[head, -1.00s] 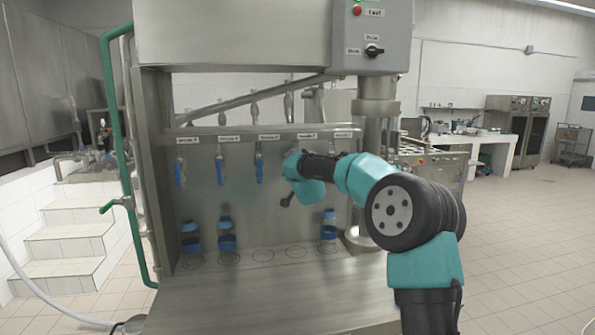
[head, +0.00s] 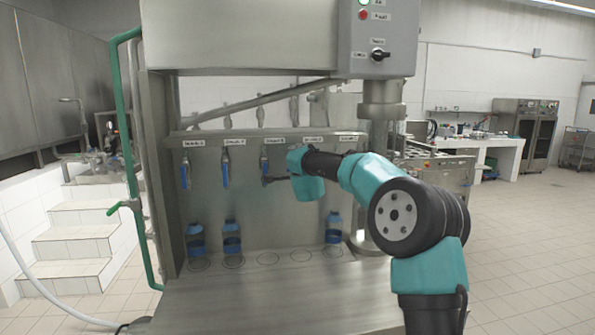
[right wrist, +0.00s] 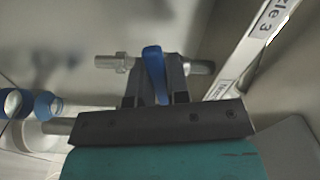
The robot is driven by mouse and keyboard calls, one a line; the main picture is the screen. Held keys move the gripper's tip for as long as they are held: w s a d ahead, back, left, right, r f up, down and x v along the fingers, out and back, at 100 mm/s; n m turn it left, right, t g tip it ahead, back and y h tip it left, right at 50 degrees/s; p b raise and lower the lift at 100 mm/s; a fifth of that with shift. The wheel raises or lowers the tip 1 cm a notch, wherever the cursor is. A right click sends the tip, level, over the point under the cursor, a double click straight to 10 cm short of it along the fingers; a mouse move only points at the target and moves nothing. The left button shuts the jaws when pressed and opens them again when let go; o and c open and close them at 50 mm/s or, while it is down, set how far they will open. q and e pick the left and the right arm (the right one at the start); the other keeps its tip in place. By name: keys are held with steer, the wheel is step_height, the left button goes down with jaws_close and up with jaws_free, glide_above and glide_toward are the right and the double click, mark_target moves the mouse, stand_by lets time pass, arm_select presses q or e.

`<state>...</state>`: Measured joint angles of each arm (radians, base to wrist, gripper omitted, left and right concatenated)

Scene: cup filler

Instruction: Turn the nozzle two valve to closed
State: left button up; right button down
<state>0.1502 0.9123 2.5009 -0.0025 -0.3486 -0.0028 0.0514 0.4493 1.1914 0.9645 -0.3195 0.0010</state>
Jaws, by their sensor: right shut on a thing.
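A row of blue-handled valves hangs on the steel filler panel (head: 215,205), each under a label. The left three handles, such as this one (head: 185,173), point down; the nozzle two handle is hidden behind my arm in the head view. A neighbouring label ending in 3 (right wrist: 268,18) shows there. My left gripper is not in view.
Two blue-banded bottles (head: 195,240) (head: 232,238) stand at the left of the filler's shelf, and another (head: 333,228) stands at the right. Marked circles between them are empty. A control box (head: 378,40) hangs above my right arm. A green pipe (head: 127,160) runs down the left side.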

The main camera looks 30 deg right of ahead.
steer(key=shift+r+m, duration=0.2)
steer(key=shift+m, duration=0.55)
steer(key=shift+r+m, duration=0.15)
steer(key=shift+m, duration=0.6)
steer(key=c, duration=1.1)
jaws_free()
steer(key=shift+s+a, duration=0.1)
steer(key=shift+s, duration=0.05)
steer(key=v, duration=1.7)
